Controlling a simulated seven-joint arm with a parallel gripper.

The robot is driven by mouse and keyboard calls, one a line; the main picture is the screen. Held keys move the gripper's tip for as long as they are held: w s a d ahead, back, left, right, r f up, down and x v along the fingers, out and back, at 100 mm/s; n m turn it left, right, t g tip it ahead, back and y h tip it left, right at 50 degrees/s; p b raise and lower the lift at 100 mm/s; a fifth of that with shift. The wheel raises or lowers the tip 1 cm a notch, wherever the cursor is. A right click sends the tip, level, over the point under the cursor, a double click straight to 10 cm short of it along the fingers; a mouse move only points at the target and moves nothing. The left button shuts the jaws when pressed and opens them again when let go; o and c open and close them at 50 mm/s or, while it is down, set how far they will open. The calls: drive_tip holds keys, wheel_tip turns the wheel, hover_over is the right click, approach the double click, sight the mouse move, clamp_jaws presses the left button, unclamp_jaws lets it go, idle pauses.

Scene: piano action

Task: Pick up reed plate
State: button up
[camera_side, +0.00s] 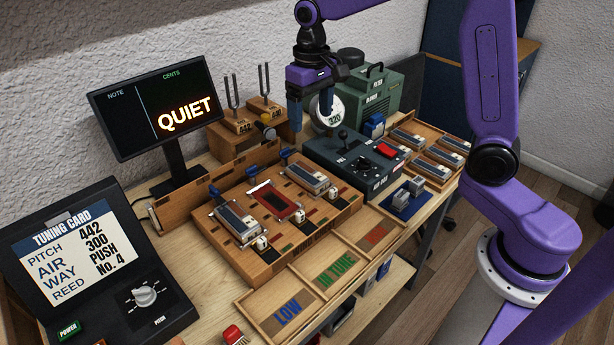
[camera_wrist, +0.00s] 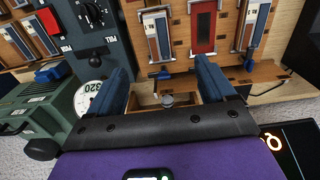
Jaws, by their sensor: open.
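Several metal plates with dark labels, which look like reed plates, are in view. One lies at the front left of the wooden block (camera_side: 265,262), a left-hand plate (camera_side: 238,222). Another plate (camera_side: 308,179) lies at its back right. Between them is an empty-looking red slot (camera_side: 273,201). More plates (camera_side: 408,138) lie in the wooden tray at right. Which one the task means I cannot tell. My gripper (camera_side: 310,108) is open and empty, high above the back of the bench. In the wrist view my gripper (camera_wrist: 163,68) is apart from the plates (camera_wrist: 157,35) ahead of it.
A grey control box (camera_side: 350,165) with lever and red switch stands right of the block. Tuning forks (camera_side: 250,95) and a round gauge (camera_side: 332,108) stand close to my gripper. A three-part tray (camera_side: 335,270) marked LOW and IN TONE lies in front. The screen reads QUIET.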

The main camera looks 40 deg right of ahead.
hover_over(310, 174)
drive_tip(key=f, duration=1.2)
drive_tip(key=shift+s+a, duration=0.2)
drive_tip(key=shift+a, duration=0.05)
drive_tip(key=shift+w+d+f, duration=0.15)
drive_tip(key=shift+f, duration=2.55)
drive_tip(key=c, duration=1.2)
